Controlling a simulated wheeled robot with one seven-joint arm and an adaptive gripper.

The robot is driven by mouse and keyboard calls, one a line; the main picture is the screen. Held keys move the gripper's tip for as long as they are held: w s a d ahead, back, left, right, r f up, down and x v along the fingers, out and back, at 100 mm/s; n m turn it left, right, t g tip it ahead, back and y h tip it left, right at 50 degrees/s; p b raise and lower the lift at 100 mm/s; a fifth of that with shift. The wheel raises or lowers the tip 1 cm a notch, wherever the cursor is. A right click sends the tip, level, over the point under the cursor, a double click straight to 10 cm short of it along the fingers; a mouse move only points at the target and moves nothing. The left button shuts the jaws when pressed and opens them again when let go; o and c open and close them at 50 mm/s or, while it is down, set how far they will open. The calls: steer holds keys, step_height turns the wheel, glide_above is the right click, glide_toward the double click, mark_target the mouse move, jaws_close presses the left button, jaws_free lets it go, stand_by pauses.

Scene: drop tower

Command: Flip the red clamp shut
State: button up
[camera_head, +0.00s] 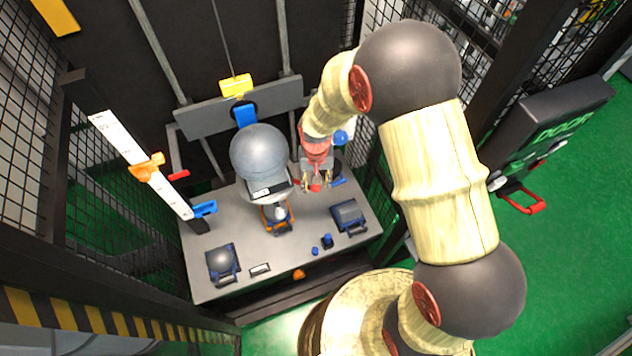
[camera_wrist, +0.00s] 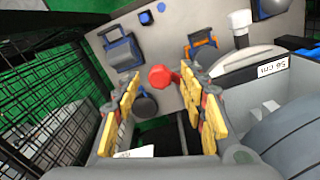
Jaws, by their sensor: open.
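A red octagonal knob (camera_wrist: 160,77), which looks like the end of the red clamp's handle, shows between my fingertips in the wrist view. In the head view a red spot (camera_head: 315,187) shows between the fingers. My gripper (camera_head: 316,183) points down just right of the big grey ball, above the grey table. It is open, with a yellow-padded finger on each side of the knob in the wrist view (camera_wrist: 161,84). I cannot tell whether either finger touches it. The clamp's body and base are mostly hidden, so its angle is unclear.
A large grey ball (camera_head: 259,150) with a label holder hangs close left of my gripper. The grey table (camera_head: 235,292) carries blue-handled boxes (camera_head: 348,215) (camera_head: 222,262) and an orange-based stand (camera_head: 277,220). A ruler (camera_head: 130,150) stands left. Mesh fencing encloses the sides.

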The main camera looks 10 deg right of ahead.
step_height(320, 180, up, 12)
stand_by(0.6)
stand_by(0.5)
steer(key=s+d+r+t+b, duration=0.1)
steer(key=s+d+r, duration=0.3)
steer(key=s+r, duration=0.5)
steer(key=s+d+r+n+t+b, duration=0.1)
steer(key=s+d+r+t, duration=0.3)
steer(key=s+r, duration=0.6)
steer(key=shift+s+d+r+t+b, duration=0.2)
steer(key=shift+d+r+t+b, duration=0.1)
steer(key=shift+d+r+b, duration=0.4)
